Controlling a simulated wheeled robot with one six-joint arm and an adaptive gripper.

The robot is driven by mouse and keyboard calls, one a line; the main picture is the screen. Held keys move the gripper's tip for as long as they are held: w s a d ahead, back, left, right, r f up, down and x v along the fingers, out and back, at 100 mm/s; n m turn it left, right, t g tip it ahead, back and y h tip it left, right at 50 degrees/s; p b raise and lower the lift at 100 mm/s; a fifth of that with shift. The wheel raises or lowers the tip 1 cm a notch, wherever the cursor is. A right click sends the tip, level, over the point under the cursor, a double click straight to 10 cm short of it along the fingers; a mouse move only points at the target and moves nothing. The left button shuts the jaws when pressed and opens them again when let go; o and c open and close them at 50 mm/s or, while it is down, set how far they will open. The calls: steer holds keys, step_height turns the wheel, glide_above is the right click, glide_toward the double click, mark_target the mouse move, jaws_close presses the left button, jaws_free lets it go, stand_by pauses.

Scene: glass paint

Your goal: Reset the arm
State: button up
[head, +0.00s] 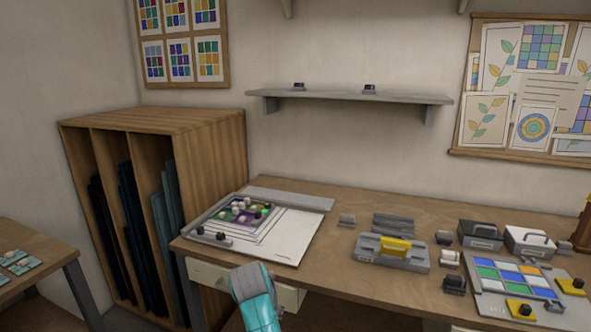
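A teal and grey part of my arm rises from the bottom edge of the head view, in front of the workbench (345,243) and near its drawer. I see no fingertips, so my gripper is not in view and I cannot tell whether it holds anything.
A white sheet with a coloured glass panel (240,214) lies on the bench's left. A grey tool with a yellow part (393,251), two dark-and-white boxes (527,242) and a colour palette (510,276) stand right. A wooden rack (215,160) stands left. A shelf (345,96) hangs above.

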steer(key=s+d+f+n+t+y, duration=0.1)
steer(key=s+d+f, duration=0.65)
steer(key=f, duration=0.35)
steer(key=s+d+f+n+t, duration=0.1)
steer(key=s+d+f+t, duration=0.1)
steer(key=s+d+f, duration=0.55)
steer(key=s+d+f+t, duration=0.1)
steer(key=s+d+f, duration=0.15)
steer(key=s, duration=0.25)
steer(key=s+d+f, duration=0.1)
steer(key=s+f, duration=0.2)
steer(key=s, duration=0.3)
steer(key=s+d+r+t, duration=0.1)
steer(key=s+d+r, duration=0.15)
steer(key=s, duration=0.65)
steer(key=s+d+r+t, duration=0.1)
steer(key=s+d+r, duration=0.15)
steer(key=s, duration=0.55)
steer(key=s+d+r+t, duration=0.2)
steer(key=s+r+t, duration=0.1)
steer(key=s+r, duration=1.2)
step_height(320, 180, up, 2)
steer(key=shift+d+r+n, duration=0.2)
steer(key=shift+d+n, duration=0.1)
